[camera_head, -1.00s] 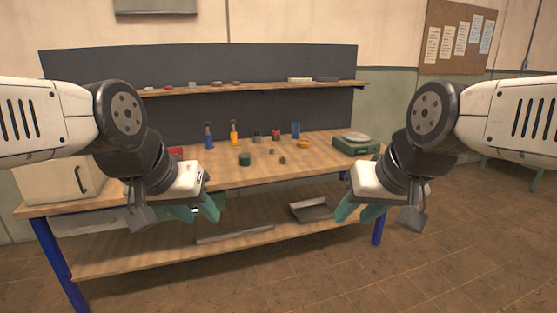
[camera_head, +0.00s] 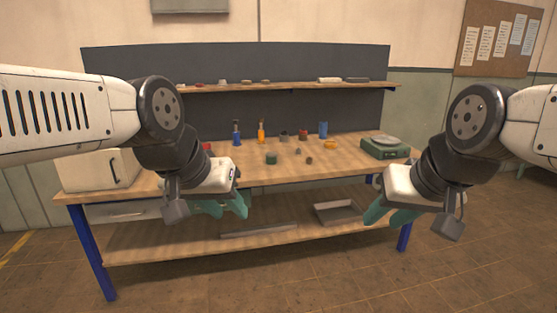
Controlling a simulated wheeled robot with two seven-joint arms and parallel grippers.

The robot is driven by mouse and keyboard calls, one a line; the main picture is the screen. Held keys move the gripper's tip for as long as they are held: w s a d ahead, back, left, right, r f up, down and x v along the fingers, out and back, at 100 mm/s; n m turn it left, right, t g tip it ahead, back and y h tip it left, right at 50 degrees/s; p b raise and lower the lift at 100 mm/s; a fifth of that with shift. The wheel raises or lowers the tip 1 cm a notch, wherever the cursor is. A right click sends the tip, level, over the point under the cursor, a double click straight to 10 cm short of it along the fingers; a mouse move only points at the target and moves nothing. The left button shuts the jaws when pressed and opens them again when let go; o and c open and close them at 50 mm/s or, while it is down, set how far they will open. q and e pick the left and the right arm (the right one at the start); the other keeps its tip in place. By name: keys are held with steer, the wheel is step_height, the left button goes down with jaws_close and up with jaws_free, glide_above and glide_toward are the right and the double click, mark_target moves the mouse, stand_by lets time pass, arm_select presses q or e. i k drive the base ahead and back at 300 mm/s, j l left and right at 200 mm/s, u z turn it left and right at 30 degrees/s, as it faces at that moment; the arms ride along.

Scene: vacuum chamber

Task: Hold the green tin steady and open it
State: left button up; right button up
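The green tin (camera_head: 271,158) is a small dark green cylinder standing upright on the wooden workbench (camera_head: 250,178), left of the middle of its top. Neither gripper touches it. My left gripper (camera_head: 222,208) hangs in front of the bench's front edge, left of and nearer than the tin; its green fingers are spread and nothing shows between them. My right gripper (camera_head: 388,216) is in front of the bench's right end, well to the right of the tin, with its fingers apart and empty.
Behind the tin stand blue and orange bottles (camera_head: 261,133) and a blue cup (camera_head: 323,129). A green scale (camera_head: 385,147) is at the right end. A white cabinet (camera_head: 98,170) is at the left. A grey tray (camera_head: 337,212) lies on the lower shelf. Small things line the upper shelf (camera_head: 290,84).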

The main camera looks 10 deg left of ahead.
mark_target(269, 161)
steer(key=i+j+z, duration=0.1)
steer(key=i+j, duration=0.25)
steer(key=i+j+z, duration=0.1)
steer(key=i+j, duration=0.3)
steer(key=i+j+z, duration=0.1)
steer(key=i+j, duration=0.25)
steer(key=i+j+z, duration=0.1)
steer(key=i+j, duration=0.2)
steer(key=j, duration=0.2)
steer(key=i+j+z, duration=0.1)
steer(key=i+j, duration=0.25)
steer(key=i+j+z, duration=0.1)
steer(key=i+j, duration=0.2)
steer(key=j, duration=0.3)
